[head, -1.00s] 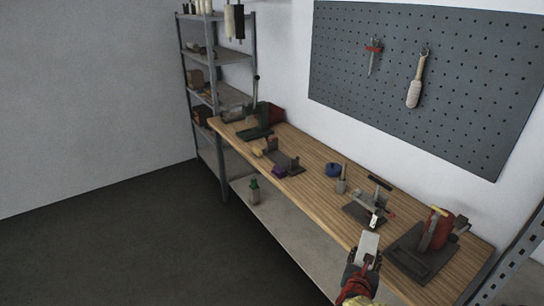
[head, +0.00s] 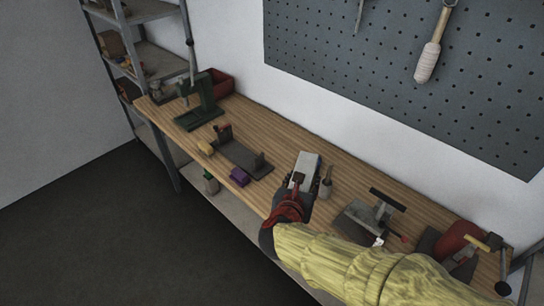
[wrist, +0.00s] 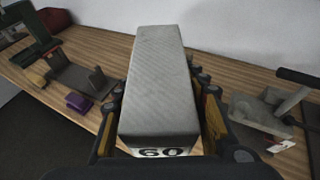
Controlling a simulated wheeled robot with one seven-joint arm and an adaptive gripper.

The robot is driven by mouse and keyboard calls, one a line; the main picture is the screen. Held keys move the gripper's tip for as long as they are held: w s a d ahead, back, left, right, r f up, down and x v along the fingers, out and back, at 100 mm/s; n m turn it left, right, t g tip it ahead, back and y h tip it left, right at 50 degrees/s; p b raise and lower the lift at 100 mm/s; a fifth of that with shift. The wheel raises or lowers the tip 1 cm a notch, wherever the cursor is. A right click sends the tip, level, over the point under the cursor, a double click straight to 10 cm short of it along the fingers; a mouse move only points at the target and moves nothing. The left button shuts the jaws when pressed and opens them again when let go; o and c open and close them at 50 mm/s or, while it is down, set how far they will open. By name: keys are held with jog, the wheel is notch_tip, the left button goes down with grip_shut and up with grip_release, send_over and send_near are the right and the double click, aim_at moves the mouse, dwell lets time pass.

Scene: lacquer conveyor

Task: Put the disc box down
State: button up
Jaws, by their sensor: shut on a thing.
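The disc box is a long pale grey box (head: 304,170) with "60" printed on its near end. It fills the middle of the wrist view (wrist: 160,85). My gripper (head: 297,190) is shut on it, and the wrist view shows its fingers on both sides of the box (wrist: 165,125). The box is over the middle of the wooden workbench (head: 340,165). I cannot tell whether its underside touches the wood. The box hides the bench behind and beneath it.
Left of the box are a purple block (head: 239,176), a dark metal fixture (head: 240,157) and a green press (head: 200,100). A grey clamp device (head: 372,217) is further right. A pegboard (head: 400,70) hangs behind.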

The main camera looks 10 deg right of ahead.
jog(key=s+d+h, duration=0.1)
jog(key=s, duration=0.5)
jog(key=shift+m+g, duration=0.3)
jog(key=shift+m, duration=0.2)
jog(key=w+f+b, duration=0.1)
jog(key=w, duration=0.1)
jog(key=w+f, duration=0.1)
jog(key=w, duration=0.2)
jog(key=w+f+b, duration=0.1)
jog(key=w, duration=0.2)
jog(key=shift+b, duration=0.35)
jog(key=w+f+b, duration=0.1)
jog(key=w+f, duration=0.4)
jog(key=shift+w+f+b, duration=0.1)
jog(key=shift+f+b, duration=0.15)
jog(key=shift+b, duration=0.15)
jog(key=shift+w+f, duration=0.15)
jog(key=shift+f, duration=0.1)
jog(key=shift+w+f+b, duration=0.1)
jog(key=shift+f+b, duration=0.55)
jog(key=shift+f, duration=0.9)
jog(key=shift+f, duration=0.15)
jog(key=o, duration=1.4)
